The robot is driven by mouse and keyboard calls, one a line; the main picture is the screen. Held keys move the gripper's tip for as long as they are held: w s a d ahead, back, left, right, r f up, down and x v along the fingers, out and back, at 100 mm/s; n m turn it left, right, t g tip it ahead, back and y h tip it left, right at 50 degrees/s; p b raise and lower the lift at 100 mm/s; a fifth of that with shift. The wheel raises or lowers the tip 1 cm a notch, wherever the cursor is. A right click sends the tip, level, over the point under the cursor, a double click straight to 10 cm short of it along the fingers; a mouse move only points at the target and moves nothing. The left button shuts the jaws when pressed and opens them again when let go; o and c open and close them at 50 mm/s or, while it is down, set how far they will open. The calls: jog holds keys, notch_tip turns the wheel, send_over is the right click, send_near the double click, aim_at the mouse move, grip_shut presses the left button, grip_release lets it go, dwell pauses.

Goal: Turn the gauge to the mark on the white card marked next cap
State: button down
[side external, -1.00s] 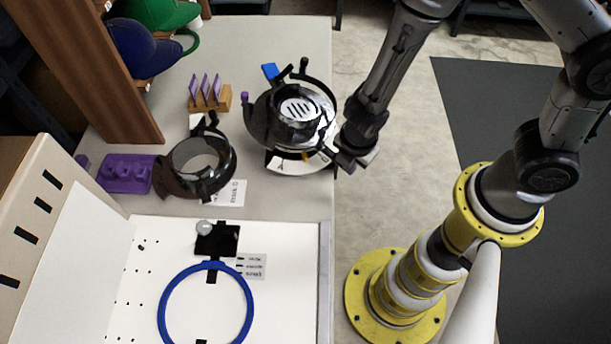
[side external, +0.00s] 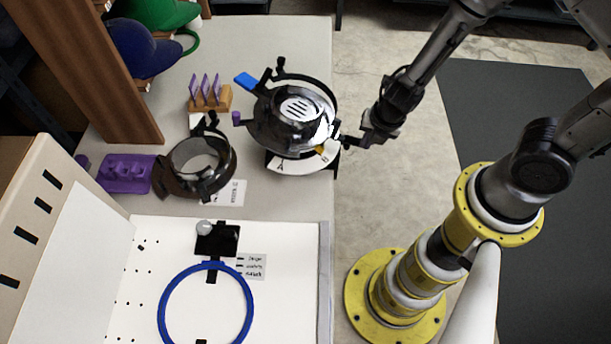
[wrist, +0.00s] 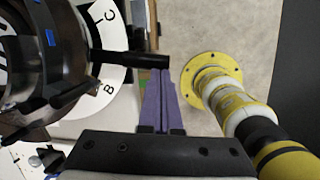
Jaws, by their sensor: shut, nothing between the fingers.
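The gauge (side external: 295,120) is a dark, shiny round ring with a blue tab, a purple knob, black handles and a yellow pointer mark (side external: 325,151). Its white lettered scale (side external: 285,164) shows A below the ring in the side view. The wrist view shows B and C on the scale (wrist: 118,50). My gripper (side external: 346,140) is shut and empty at the gauge's right side. In the wrist view its purple fingers (wrist: 158,78) are at the end of a black handle (wrist: 135,60); contact is unclear. White cards (side external: 226,193) (side external: 253,266) carry writing too small to read.
A second dark ring (side external: 203,165) stands left of the gauge. A white board with a blue hoop (side external: 163,310) is in front.

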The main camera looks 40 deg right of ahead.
jog(key=w+d+n+y, duration=0.1)
jog(key=w+d+n, duration=0.3)
jog(key=w, duration=0.3)
jog(key=w+d+n+t+y, duration=0.1)
jog(key=w+d+n, duration=0.4)
jog(key=w+n, duration=0.2)
jog(key=shift+d+r+y, duration=0.25)
jog(key=shift+d+y, duration=0.05)
dwell(0.6)
jog(key=shift+w, duration=0.15)
dwell(0.6)
